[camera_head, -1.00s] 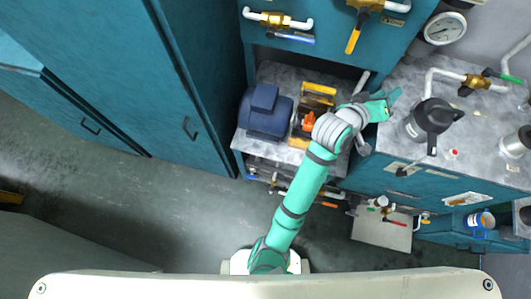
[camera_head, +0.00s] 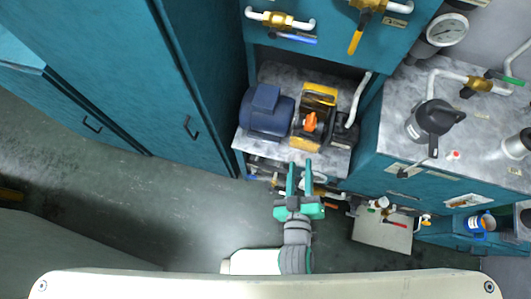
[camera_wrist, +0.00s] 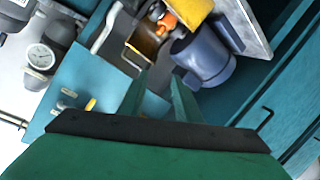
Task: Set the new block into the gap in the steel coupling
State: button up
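An orange piece (camera_head: 311,121) sits between the blue motor (camera_head: 266,111) and the dark part on the right, inside the yellow guard frame (camera_head: 319,94). I cannot tell whether it is the new block or another part. The steel coupling is too small to make out. The orange piece also shows in the wrist view (camera_wrist: 167,20), with the blue motor (camera_wrist: 203,56) beside it. My green gripper (camera_head: 300,176) is in front of the motor bench, apart from the motor and the orange piece. Its two fingers, also in the wrist view (camera_wrist: 158,98), stand apart with nothing visible between them.
The motor stands on a grey bench top (camera_head: 275,76) in a teal recess. A worktop (camera_head: 395,120) on the right holds a dark-topped pot (camera_head: 436,117). Pipes and valves (camera_head: 325,192) run under the bench front. The floor (camera_head: 190,220) at left is clear.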

jog(key=s+a+r+m+y, duration=0.1)
jog(key=s+a+m, duration=0.3)
jog(key=s+a, duration=0.6)
jog(key=s+r, duration=0.1)
jog(key=s, duration=0.2)
jog(key=shift+r+m+y, duration=0.15)
jog(key=shift+m+y, duration=0.25)
dwell(0.3)
